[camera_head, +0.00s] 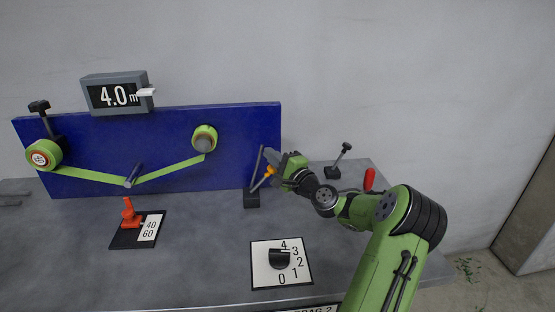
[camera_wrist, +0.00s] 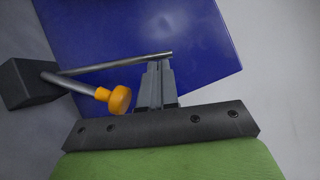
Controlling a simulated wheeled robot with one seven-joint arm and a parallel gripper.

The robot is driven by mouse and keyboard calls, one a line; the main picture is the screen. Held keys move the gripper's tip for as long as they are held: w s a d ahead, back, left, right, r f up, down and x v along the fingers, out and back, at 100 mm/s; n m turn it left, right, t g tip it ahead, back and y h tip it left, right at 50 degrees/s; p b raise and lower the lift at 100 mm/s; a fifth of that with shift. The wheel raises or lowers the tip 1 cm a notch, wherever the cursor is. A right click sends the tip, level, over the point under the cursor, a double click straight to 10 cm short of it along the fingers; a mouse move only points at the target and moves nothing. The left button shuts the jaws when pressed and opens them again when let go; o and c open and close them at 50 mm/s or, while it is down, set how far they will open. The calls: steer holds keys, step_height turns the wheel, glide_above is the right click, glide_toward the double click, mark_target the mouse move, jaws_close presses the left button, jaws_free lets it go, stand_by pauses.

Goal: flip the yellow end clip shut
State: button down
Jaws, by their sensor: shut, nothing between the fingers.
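The yellow end clip shows as a yellow-orange knob (camera_head: 269,170) on a grey rod that leans up and right from a dark block (camera_head: 251,198) at the right end of the blue panel. A second, thin grey rod (camera_head: 257,165) rises from the same block. In the wrist view the yellow knob (camera_wrist: 119,99) is left of my fingers, with a small gap. My gripper (camera_head: 268,154) is shut and empty. In the wrist view my gripper's fingertips (camera_wrist: 159,66) are at the free end of the thin rod (camera_wrist: 115,64); I cannot tell whether they touch it.
A blue panel (camera_head: 100,130) with a green strip (camera_head: 170,172) stands behind. A red lever (camera_head: 129,212) stands front left and a dial plate (camera_head: 296,277) front middle. A black-knobbed lever (camera_head: 340,158) and a red handle (camera_head: 370,179) are to the right. The table (camera_head: 200,255) is clear between them.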

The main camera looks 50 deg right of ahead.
steer(key=shift+r, duration=0.1)
steer(key=shift+w+a+r+n+p, duration=0.2)
steer(key=shift+w+a+n+p, duration=0.15)
steer(key=shift+n+p, duration=0.1)
steer(key=shift+a, duration=0.1)
steer(key=shift+w+a+r+n+g+p, duration=0.45)
steer(key=shift+a+n+g+p, duration=0.15)
steer(key=shift+p, duration=0.2)
steer(key=w+a+n+g+p, duration=0.3)
steer(key=w+a+n+p, duration=0.1)
steer(key=w+a, duration=0.1)
steer(key=shift+a+f+n, duration=0.15)
steer(key=shift+a+n, duration=0.2)
steer(key=shift+a, duration=0.05)
